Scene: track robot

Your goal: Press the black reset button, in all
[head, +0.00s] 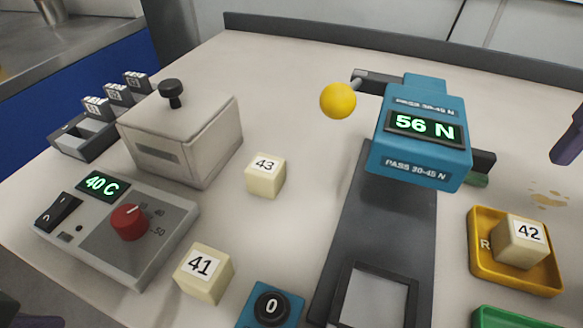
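A round black button (271,306) marked "0" sits on a small blue box (251,318) at the bottom edge, just left of the dark track. It looks like the reset button, and the box is partly cut off by the frame. Neither gripper is near it. A dark purple part of my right gripper (568,140) shows at the right edge, cut off. Dark parts that look like my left gripper (32,321) show at the bottom left corner. I cannot tell whether either is open or shut.
A blue gauge (421,140) reads "56 N" above the dark track (378,235), beside a yellow ball (338,100) on a lever. Cubes 41 (204,273) and 43 (265,176) stand on the table. Cube 42 (520,243) is in a yellow tray (482,223). A control box (160,245) reads "40 C".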

